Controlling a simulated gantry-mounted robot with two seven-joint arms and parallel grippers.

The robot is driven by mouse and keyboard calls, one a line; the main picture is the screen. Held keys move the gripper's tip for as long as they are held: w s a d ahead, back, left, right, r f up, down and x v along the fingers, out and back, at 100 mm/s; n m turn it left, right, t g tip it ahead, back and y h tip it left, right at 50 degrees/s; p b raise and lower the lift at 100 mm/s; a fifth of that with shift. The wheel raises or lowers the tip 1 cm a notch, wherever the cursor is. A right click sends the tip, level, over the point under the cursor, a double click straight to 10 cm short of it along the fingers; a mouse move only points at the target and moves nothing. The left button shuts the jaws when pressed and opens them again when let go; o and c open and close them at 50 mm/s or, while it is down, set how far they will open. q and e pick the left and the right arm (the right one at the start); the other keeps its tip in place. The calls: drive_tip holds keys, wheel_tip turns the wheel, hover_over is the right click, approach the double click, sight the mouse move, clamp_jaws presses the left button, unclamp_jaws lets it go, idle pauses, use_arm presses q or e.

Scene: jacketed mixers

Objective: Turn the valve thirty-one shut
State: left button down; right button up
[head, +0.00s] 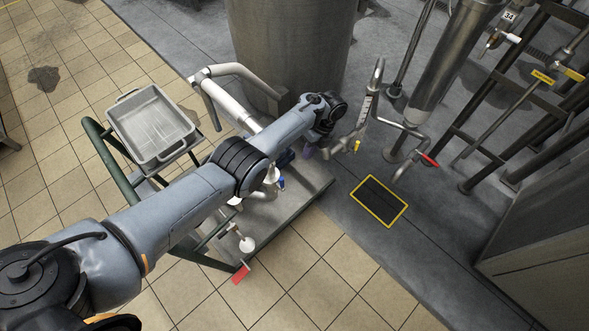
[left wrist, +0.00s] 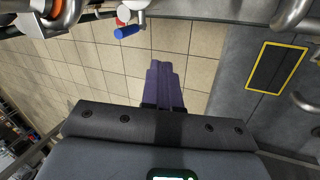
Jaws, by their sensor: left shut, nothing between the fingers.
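No tag clearly reading thirty-one can be made out. Small valve handles show in the head view: a red handle (head: 430,159) on a bent pipe, a yellow handle (head: 357,147) on a thin upright pipe, and a blue handle (head: 282,183) near the trolley, partly behind my arm. The blue handle also shows in the left wrist view (left wrist: 127,31), ahead and left of the fingers. My left gripper (head: 308,153) is mostly hidden by its wrist in the head view. Its purple fingers (left wrist: 163,72) are shut and empty, apart from any handle. My right gripper is out of view.
A large steel vessel (head: 290,40) stands behind my left wrist. A green-framed trolley carries a grey tub (head: 150,122). A yellow-edged black floor plate (head: 379,201) lies right of the arm. Pipes and dark racks (head: 480,120) crowd the right.

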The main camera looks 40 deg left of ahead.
sight(282, 185)
use_arm(q)
drive_tip(key=s+a+f, duration=0.2)
drive_tip(key=s+f, duration=0.5)
drive_tip(key=f, duration=0.2)
drive_tip(key=shift+s+a+p, duration=0.15)
drive_tip(key=shift+a+p, duration=0.1)
drive_tip(key=shift+p, duration=0.1)
idle(0.3)
drive_tip(key=shift+s+r+p, duration=0.1)
drive_tip(key=shift+s+p, duration=0.4)
drive_tip(key=shift+p, duration=0.65)
